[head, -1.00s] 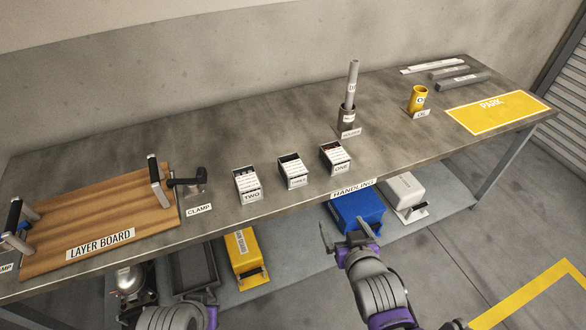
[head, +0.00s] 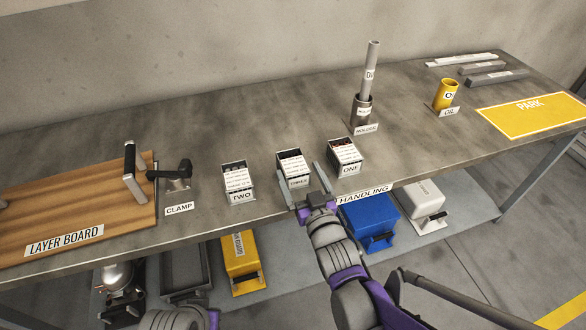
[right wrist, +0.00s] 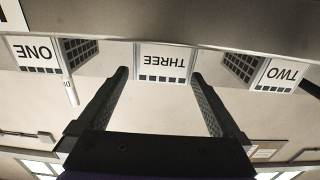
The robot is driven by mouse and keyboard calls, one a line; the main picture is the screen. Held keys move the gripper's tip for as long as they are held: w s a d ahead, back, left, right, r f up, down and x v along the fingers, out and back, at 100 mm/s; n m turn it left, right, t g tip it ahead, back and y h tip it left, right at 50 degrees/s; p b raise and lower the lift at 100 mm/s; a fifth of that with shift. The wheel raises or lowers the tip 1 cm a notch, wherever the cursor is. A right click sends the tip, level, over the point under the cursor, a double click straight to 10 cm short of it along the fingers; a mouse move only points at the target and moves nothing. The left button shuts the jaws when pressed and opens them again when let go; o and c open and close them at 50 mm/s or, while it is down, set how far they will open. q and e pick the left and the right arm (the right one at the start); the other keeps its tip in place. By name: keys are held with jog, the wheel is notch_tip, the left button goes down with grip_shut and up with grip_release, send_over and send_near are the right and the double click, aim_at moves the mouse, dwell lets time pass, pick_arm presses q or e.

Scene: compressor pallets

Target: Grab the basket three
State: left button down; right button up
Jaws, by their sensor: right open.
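Basket three (head: 291,160) is a small dark box with a white-labelled front. It stands on the grey bench between basket two (head: 238,178) and basket one (head: 344,154). My right gripper (head: 298,169) is open at the front of basket three, its fingers pointing at it, one towards each side. In the right wrist view basket three's label (right wrist: 165,63) appears upside down, ahead of and between the open fingertips (right wrist: 160,75). The jaws hold nothing. Only part of my left arm shows at the bottom edge of the head view; its gripper is not visible.
Basket one stands close to my right finger. A holder with a grey tube (head: 369,72) and a yellow oil cup (head: 445,95) stand farther right. A clamp (head: 177,180) and layer board (head: 110,208) lie left. Bins sit on the shelf below.

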aim_at(293, 161)
jog(key=x, duration=0.5)
jog(key=shift+a+f+b, duration=0.1)
jog(key=shift+a+b, duration=0.05)
jog(key=shift+b, duration=0.2)
jog(key=shift+s, duration=0.1)
grip_shut()
